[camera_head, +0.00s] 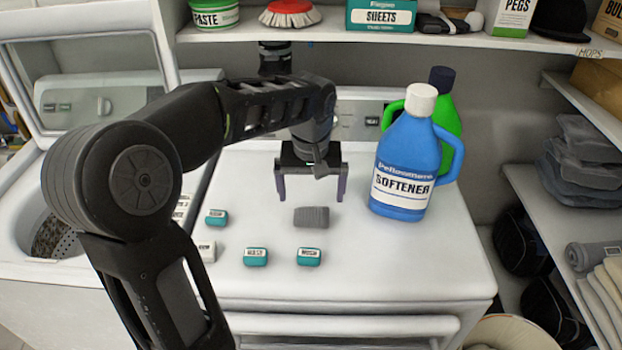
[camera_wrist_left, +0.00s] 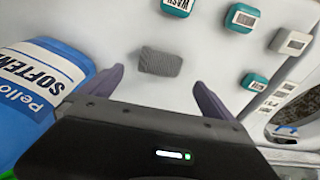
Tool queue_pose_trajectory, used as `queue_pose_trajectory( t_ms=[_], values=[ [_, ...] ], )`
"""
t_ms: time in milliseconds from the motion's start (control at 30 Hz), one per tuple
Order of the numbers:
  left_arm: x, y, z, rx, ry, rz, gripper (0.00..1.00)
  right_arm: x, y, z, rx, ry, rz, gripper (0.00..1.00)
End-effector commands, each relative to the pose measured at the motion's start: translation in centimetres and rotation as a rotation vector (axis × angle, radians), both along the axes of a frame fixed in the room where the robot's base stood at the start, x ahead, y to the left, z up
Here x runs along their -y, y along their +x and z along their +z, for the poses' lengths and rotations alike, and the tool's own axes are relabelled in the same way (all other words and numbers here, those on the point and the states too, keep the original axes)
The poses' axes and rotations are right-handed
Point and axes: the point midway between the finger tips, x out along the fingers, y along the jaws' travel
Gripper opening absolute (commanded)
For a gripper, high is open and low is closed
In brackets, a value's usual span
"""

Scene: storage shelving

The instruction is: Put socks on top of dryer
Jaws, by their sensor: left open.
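A small grey rolled bundle, which looks like the socks (camera_head: 311,217), lies on the white top of the dryer (camera_head: 420,255), near its middle. My left gripper (camera_head: 311,196) is open above and just behind the bundle, its two fingers pointing down with nothing between them. In the left wrist view the socks (camera_wrist_left: 160,62) lie on the white surface beyond and between the open fingertips (camera_wrist_left: 158,78), apart from them. My right gripper does not show.
A blue softener bottle (camera_head: 404,165) stands right of the gripper, with a green bottle (camera_head: 446,130) behind it. Several small teal and white boxes (camera_head: 256,257) lie left and front. The open washer (camera_head: 25,225) is left. A loaded shelf (camera_head: 345,30) spans above; side shelves (camera_head: 570,215) are right.

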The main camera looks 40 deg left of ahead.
Motion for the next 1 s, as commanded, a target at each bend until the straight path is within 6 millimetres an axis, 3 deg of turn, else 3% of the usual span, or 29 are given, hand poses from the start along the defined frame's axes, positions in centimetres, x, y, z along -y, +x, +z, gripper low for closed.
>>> queue_pose_trajectory(
  t_ms=[100,300,1000],
  values=[
    [0.2,-0.2,2.3,0.004,0.0,0.0,1.0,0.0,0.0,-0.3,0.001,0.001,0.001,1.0],
    [0.4,-0.5,4.4,0.0,0.0,-0.001,1.0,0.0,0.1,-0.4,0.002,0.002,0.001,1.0],
    [0.4,-0.6,4.7,-0.001,0.0,-0.001,1.0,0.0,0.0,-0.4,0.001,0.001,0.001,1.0]
  ],
)
